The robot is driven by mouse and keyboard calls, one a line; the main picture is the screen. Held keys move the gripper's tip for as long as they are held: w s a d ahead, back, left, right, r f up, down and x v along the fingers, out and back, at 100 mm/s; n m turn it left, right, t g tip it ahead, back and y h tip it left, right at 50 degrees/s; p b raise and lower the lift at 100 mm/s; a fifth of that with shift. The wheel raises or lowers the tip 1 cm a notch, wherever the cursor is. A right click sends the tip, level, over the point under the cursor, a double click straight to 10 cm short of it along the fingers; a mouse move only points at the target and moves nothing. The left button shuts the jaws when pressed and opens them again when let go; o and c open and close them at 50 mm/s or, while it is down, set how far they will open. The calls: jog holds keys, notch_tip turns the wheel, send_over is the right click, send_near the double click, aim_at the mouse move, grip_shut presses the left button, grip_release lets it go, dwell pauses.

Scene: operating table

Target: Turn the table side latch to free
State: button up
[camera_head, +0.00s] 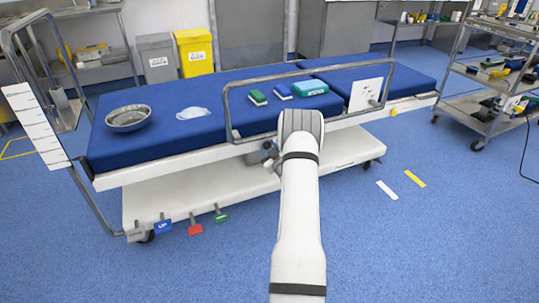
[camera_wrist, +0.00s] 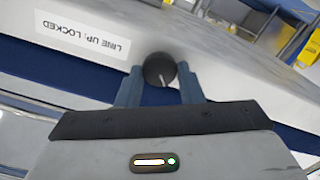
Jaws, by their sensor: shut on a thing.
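The side latch is a round black knob (camera_wrist: 159,68) with a short pale mark on its face. In the wrist view the mark points down the picture, slightly to the right. The knob sits on the pale side of the operating table (camera_head: 250,155). A white label reading "LINE UP: LOCKED" (camera_wrist: 82,34) appears upside down to its left. My gripper (camera_wrist: 160,82) has its two blue-grey fingers on either side of the knob and is shut on it.
A steel side rail (camera_head: 228,112) stands along the near table edge, close to my arm. A steel bowl (camera_head: 129,118) and small packs lie on the blue mattress. Coloured pedals (camera_head: 194,229) stick out below. Clear floor lies to the right, before a steel trolley (camera_head: 484,110).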

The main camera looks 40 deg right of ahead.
jog(key=n+b, duration=0.5)
jog(key=shift+w+a+f+n, duration=0.15)
jog(key=shift+n, duration=0.15)
jog(key=shift+n+b, duration=0.9)
jog(key=shift+n, duration=1.4)
jog(key=o, duration=0.8)
jog(key=shift+w+a, duration=0.1)
jog(key=shift+o, duration=0.8)
jog(key=shift+s, duration=0.25)
